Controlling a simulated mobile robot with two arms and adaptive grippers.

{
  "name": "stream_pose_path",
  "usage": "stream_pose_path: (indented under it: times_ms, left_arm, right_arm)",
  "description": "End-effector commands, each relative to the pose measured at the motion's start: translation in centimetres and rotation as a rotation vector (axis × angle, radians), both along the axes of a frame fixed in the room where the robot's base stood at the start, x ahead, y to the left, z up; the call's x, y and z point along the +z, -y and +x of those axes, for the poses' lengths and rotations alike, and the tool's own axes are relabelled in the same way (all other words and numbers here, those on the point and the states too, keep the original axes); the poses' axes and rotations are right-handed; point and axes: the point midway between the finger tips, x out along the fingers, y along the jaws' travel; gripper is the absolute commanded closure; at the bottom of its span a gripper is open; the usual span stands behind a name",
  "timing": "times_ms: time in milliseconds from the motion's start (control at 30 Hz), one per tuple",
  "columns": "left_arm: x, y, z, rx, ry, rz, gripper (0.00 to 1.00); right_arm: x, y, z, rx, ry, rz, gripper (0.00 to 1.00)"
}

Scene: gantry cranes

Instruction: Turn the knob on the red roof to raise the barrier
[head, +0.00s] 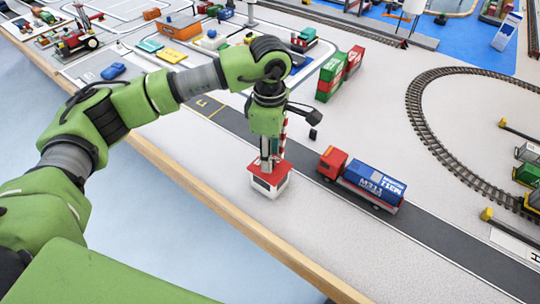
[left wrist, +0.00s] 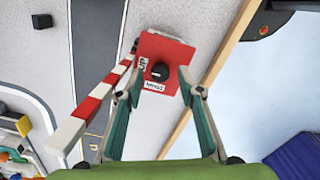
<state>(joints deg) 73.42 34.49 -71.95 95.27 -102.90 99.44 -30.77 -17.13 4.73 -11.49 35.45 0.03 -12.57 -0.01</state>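The booth with a red roof (head: 270,173) stands beside the road, below my left gripper (head: 267,163). In the left wrist view the red roof (left wrist: 150,49) carries a round black knob (left wrist: 160,71) and a small label. My left gripper (left wrist: 159,84) is open, its fingertips on either side of the knob with gaps showing; height above it is hard to judge. The red-and-white barrier (left wrist: 97,102) widens towards the wrist camera and points steeply up. In the head view a striped part of it (head: 285,128) shows beside the gripper. My right gripper is not in view.
A red truck with a blue container (head: 375,184) is on the road (head: 435,232) right of the booth. Green and red containers (head: 330,75) stand behind. The table's wooden edge (head: 215,208) runs close to the booth.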

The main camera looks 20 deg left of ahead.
Motion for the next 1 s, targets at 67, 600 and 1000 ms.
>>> stream_pose_path:
  times_ms: [67, 600, 1000]
  left_arm:
    - [1.6, 0.0, 0.1, -0.001, 0.006, -0.001, 0.65]
    - [10.6, 0.0, 0.1, -0.001, 0.003, 0.0, 0.65]
    - [10.9, 0.0, 0.0, -0.001, 0.002, 0.0, 0.65]
  right_arm:
    - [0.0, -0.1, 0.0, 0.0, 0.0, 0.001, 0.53]
    - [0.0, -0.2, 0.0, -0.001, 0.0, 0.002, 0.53]
    - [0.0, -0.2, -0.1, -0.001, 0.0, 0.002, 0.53]
